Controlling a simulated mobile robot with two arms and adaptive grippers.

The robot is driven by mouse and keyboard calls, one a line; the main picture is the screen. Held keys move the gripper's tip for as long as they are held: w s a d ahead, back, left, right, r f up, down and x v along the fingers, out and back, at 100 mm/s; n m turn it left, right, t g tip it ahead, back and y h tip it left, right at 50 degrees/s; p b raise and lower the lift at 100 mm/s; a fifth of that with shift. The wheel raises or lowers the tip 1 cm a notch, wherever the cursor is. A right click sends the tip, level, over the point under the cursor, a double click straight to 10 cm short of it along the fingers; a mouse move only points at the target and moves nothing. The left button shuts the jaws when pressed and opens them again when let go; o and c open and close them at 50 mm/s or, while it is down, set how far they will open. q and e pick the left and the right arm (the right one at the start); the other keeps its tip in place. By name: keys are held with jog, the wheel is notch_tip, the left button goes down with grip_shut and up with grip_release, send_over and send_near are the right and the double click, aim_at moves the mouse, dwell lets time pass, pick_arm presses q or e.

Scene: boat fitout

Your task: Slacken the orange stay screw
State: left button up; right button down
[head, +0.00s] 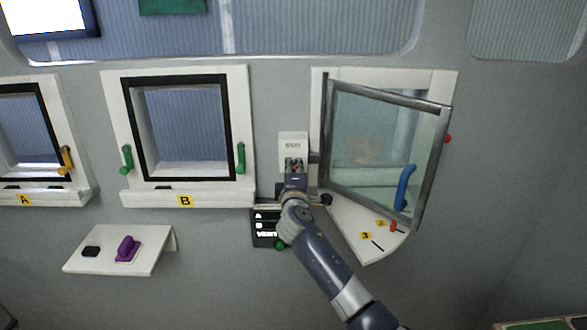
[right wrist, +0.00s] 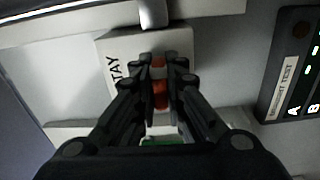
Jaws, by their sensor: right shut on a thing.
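The orange stay screw (right wrist: 160,94) shows between the fingers in the right wrist view, in front of a white block (right wrist: 120,62) lettered "STAY". In the head view this white block (head: 293,141) sits at the left edge of the open window's frame. My right gripper (head: 294,165) is at the block's lower part, and its fingers (right wrist: 162,72) are closed around the orange screw. The fingers hide most of the screw. My left gripper is not in view.
The window sash (head: 386,96) with a blue handle (head: 405,187) stands swung open right of my arm, above a white quadrant plate (head: 365,248). A dark A/B/VENT panel (head: 262,240) is close beside my wrist. A white shelf (head: 88,262) holds a purple object (head: 127,249).

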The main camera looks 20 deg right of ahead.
jog(key=c, duration=1.6)
grip_release()
jog(key=shift+f, duration=0.2)
jog(key=shift+c, duration=0.2)
jog(key=shift+r, duration=0.1)
jog(key=v, duration=1.2)
